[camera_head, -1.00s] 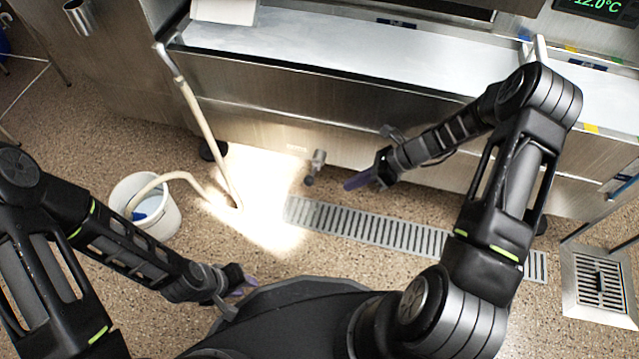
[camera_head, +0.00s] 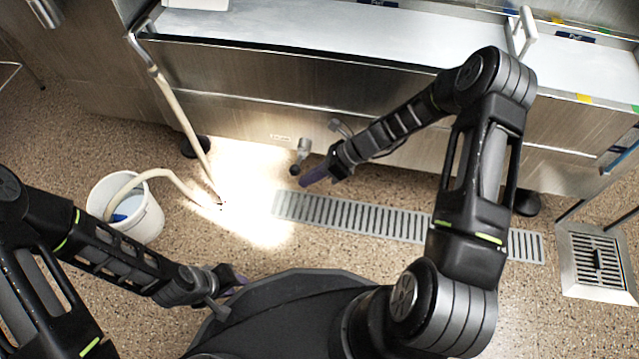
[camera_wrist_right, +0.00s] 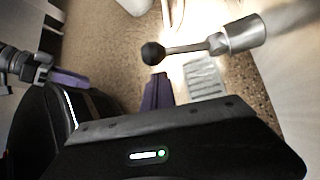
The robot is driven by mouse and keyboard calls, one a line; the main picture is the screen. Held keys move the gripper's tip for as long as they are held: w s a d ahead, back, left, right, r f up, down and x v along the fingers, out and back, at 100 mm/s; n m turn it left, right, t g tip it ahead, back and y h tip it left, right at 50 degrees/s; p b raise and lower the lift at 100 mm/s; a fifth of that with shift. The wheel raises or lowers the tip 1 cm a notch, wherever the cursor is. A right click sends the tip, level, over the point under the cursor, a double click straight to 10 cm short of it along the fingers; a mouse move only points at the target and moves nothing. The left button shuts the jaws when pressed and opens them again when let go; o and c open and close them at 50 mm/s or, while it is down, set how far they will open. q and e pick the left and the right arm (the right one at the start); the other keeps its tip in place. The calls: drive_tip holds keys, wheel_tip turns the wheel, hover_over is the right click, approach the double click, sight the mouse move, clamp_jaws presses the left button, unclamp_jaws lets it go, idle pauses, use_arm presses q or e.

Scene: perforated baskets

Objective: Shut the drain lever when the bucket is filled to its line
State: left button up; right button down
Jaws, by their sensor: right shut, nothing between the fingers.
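The drain lever (camera_head: 304,150) sticks out below the steel counter front, its dark knob pointing down. In the right wrist view the lever (camera_wrist_right: 238,36) is a metal cylinder with a thin rod and black ball. My right gripper (camera_head: 313,177) is shut and empty, its purple fingertips just right of and below the knob. In the wrist view its fingers (camera_wrist_right: 156,92) sit below the ball, apparently apart from it. The white bucket (camera_head: 145,219) stands on the floor at left with a hose end in it. Blue shows inside; level and line are unclear. My left gripper (camera_head: 232,281) is low, away from everything; its opening is unclear.
A beige hose (camera_head: 180,120) runs from the counter to the floor and over into the bucket. A long floor grate (camera_head: 365,217) lies below the lever, and a square drain (camera_head: 597,260) is at right.

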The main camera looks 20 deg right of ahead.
drive_tip(key=shift+w+a+r, duration=0.15)
drive_tip(key=shift+w+r, duration=0.15)
drive_tip(key=shift+r, duration=0.3)
drive_tip(key=r+p, duration=0.1)
drive_tip(key=p, duration=0.1)
drive_tip(key=w+r+p, duration=0.1)
drive_tip(key=p, duration=0.1)
drive_tip(key=shift+w+d+r, duration=0.2)
drive_tip(key=shift+d+r, duration=0.2)
wheel_tip(320, 180, up, 10)
drive_tip(key=p, duration=0.4)
drive_tip(key=shift+p, duration=0.4)
